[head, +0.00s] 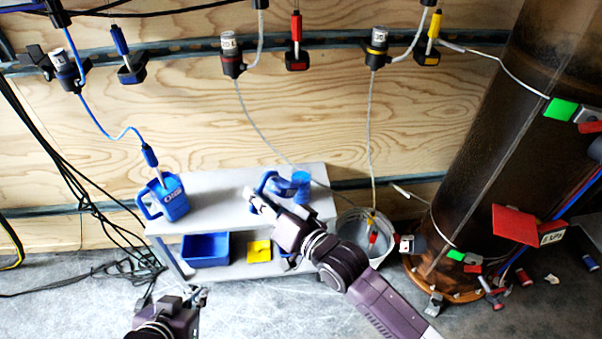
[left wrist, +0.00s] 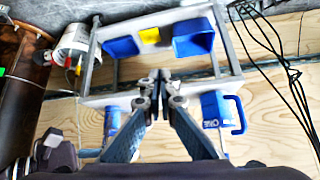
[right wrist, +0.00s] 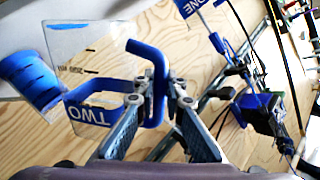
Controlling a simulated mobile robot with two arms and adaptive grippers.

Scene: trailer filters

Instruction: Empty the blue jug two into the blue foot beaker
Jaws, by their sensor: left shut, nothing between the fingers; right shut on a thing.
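The blue jug two (right wrist: 92,116), labelled TWO, is held by its blue handle in my right gripper (right wrist: 160,96). In the head view jug two (head: 272,181) is over the shelf top, close to the left of the blue foot beaker (head: 301,181). The beaker (right wrist: 30,82) also shows at the left of the right wrist view. Whether jug and beaker touch, and what is inside the jug, I cannot tell. My left gripper (head: 200,296) is shut and empty, low in front of the shelf; its closed fingertips (left wrist: 160,78) also show in the left wrist view.
The blue jug one (head: 174,204) stands on the left of the grey shelf (head: 222,204), with a probe in it. A blue bin (head: 205,249) and a yellow item (head: 259,251) are on the lower shelf. A white bucket (head: 352,228) and a large brown column (head: 480,150) stand right.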

